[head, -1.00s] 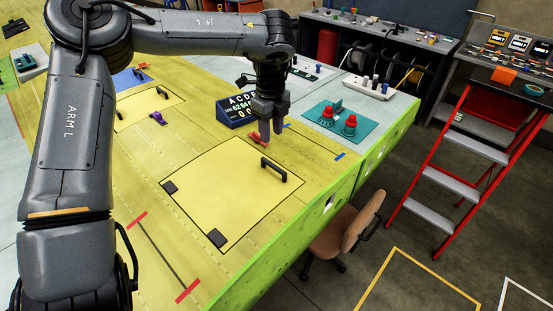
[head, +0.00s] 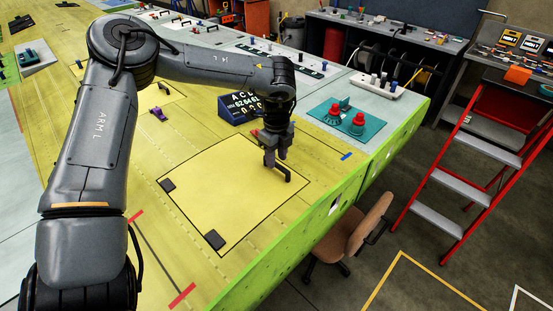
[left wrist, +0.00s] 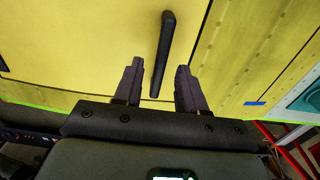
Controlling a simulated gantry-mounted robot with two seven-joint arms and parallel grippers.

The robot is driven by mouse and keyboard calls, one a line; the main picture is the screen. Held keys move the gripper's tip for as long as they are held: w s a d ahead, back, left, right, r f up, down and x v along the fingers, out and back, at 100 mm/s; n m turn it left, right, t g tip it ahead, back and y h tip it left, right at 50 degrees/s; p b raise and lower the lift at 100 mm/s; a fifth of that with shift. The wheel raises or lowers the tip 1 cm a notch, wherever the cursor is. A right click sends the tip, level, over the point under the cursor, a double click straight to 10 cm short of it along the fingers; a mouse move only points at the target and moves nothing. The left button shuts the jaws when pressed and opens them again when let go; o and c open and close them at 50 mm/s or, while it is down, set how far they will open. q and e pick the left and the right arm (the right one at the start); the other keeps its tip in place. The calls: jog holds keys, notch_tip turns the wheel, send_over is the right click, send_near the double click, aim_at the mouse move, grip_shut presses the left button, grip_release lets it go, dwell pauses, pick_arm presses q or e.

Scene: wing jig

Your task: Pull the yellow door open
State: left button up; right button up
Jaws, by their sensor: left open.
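The yellow door (head: 228,196) is a square panel lying shut in the yellow wing surface. It has two dark hinges on its left side and a black bar handle (head: 284,173) near its right corner. My left gripper (head: 270,163) is at the handle and partly hides it in the head view. In the left wrist view, the open fingers (left wrist: 158,80) stand on either side of the handle's lower end, and the handle (left wrist: 166,48) runs up between and beyond them. I cannot tell whether a finger touches it. My right gripper is not in view.
A blue letter board (head: 239,107) and a teal tray with red knobs (head: 347,120) lie beyond the door. A red step ladder (head: 470,160) stands at right.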

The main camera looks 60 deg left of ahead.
pick_arm(q)
jog(key=shift+f, duration=0.75)
grip_shut()
